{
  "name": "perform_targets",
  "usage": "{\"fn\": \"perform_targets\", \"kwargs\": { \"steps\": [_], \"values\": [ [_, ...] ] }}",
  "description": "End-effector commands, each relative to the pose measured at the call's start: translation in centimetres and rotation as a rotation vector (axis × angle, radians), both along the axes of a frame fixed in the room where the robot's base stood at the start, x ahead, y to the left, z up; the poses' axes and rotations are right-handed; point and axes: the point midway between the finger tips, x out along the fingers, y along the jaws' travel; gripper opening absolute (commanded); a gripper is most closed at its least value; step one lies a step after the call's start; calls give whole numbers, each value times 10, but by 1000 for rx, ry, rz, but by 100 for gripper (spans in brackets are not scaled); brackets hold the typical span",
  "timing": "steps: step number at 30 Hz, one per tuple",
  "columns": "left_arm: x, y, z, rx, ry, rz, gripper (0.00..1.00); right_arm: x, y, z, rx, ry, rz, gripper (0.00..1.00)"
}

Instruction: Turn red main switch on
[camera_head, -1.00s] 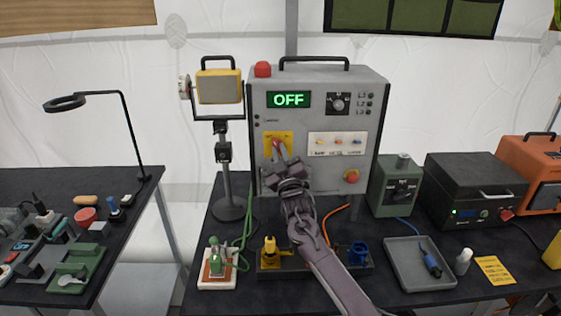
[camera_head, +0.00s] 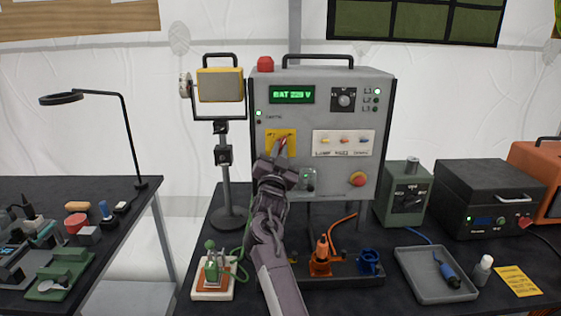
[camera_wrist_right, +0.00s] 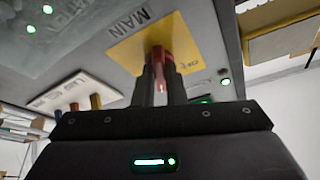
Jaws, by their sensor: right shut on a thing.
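The grey control box (camera_head: 380,150) stands on the table, with a lit green display (camera_head: 292,95) that reads something like "BAT" and "V". The yellow main switch plate (camera_head: 271,137) is at its lower left. My right gripper (camera_head: 279,152) is at this plate. In the right wrist view its two fingers (camera_wrist_right: 160,85) are shut on the red main switch (camera_wrist_right: 160,60), whose yellow plate (camera_wrist_right: 190,40) reads "MAIN". In the head view the gripper covers most of the switch. My left gripper is not in view.
A work lamp (camera_head: 220,86) stands to the left. A tray (camera_head: 420,280), a green box (camera_head: 403,195) and a black unit (camera_head: 485,190) are at right.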

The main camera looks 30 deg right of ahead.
Motion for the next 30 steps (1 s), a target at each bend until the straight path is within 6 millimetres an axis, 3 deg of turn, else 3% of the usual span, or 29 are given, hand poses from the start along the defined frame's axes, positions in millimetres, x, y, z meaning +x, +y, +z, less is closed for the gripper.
{"fn": "perform_targets", "kwargs": {
  "steps": [12, 30],
  "values": [
    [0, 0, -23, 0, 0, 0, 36, 2, 3, -2, 237, -140, 1, 0],
    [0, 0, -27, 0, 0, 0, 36, 2, 2, 0, 304, -180, -1, 0]
  ]
}}
